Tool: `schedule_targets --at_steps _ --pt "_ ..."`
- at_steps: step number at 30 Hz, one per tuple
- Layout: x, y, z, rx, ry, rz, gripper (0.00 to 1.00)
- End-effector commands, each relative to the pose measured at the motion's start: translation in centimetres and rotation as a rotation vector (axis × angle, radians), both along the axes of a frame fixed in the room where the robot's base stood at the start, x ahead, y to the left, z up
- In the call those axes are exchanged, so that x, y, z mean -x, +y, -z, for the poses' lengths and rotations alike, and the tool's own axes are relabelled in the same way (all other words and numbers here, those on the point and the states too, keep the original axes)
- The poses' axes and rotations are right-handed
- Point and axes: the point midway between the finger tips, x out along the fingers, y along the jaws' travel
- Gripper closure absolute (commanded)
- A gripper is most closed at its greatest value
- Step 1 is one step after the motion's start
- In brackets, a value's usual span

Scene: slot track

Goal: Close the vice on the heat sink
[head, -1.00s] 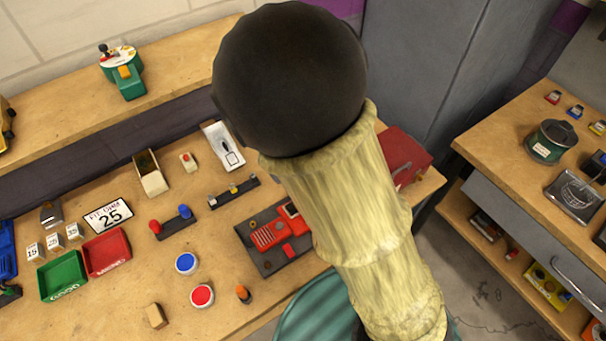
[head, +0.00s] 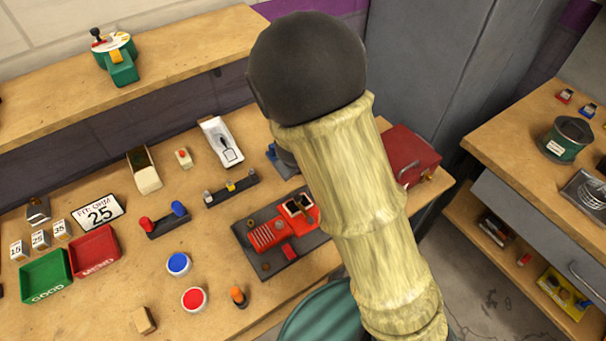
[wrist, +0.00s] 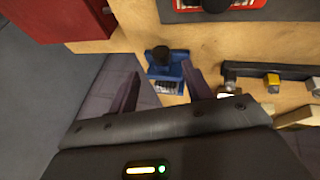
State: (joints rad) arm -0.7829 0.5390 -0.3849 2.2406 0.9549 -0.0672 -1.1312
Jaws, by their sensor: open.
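A small blue vice (wrist: 157,71) with a black knob (wrist: 160,54) on top sits near the bench edge in the wrist view. A pale finned block, which looks like the heat sink (wrist: 166,88), lies at its near side; I cannot tell how tightly the jaws stand against it. My gripper (wrist: 163,73) is open and empty, its two dark fingers apart to the left and right of the vice in the picture. I see no contact. In the head view a blue part of the vice (head: 281,163) shows, the rest hidden behind my arm.
A red toolbox (head: 412,152) stands right of my arm. A red device on a dark mat (head: 266,268) lies in front. A grey cabinet stands behind.

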Motion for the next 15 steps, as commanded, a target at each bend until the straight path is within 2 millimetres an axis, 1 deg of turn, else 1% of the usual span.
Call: schedule_targets --at_steps 1,7,12,15 --pt "-0.5 -0.1 1.4 0.0 0.0 0.002 0.51" --pt "-2.1 -0.2 4.4 0.0 0.002 0.002 0.51" --pt "-3.1 -0.2 5.9 -0.001 0.001 0.001 0.51" --pt "-3.4 -0.2 6.2 -0.001 0.001 0.0 0.51"
